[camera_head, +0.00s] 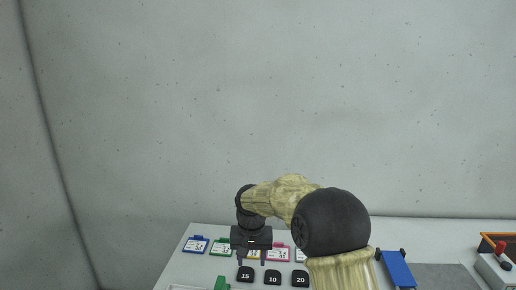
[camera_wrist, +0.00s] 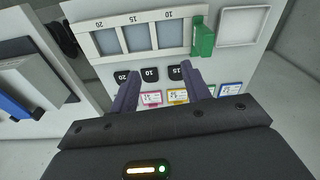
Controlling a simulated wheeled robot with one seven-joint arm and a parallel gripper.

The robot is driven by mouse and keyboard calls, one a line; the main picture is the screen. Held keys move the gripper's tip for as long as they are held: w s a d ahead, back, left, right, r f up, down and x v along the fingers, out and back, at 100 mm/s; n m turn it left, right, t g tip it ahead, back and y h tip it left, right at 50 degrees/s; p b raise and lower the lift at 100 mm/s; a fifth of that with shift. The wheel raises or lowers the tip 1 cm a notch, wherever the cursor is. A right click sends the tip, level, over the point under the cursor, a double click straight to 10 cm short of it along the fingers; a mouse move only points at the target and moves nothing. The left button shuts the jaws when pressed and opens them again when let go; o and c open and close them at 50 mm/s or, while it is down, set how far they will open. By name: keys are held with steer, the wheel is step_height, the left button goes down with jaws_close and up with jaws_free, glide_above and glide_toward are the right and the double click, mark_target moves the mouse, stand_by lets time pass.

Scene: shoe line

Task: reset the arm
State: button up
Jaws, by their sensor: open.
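My gripper (camera_head: 251,261) hangs from my raised arm over the table, pointing down, beside the black number tags. In the wrist view, my gripper (camera_wrist: 158,84) has its two fingers spread apart with nothing between them. Beyond the fingertips lie the black tags marked 20, 10 and 15 (camera_wrist: 179,72) and a white tray (camera_wrist: 87,46) with several compartments. My own arm hides part of the table in the head view.
Colored cards, among them a blue one (camera_head: 196,245) and a green one (camera_head: 221,247), stand along the table (camera_head: 178,258). A green object (camera_wrist: 203,38) sits at the tray's end. A blue piece (camera_head: 397,268) and an orange-rimmed box (camera_head: 492,244) are at right. The air above is clear.

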steer(key=s+d+f, duration=0.1)
steer(key=s+d, duration=0.7)
steer(key=s, duration=0.3)
steer(key=s+d+f+t, duration=0.1)
steer(key=s+d, duration=0.8)
steer(key=s, duration=0.3)
steer(key=shift+s+t, duration=0.25)
steer(key=shift+t, duration=0.05)
steer(key=shift+d, duration=0.1)
steer(key=shift+d, duration=0.1)
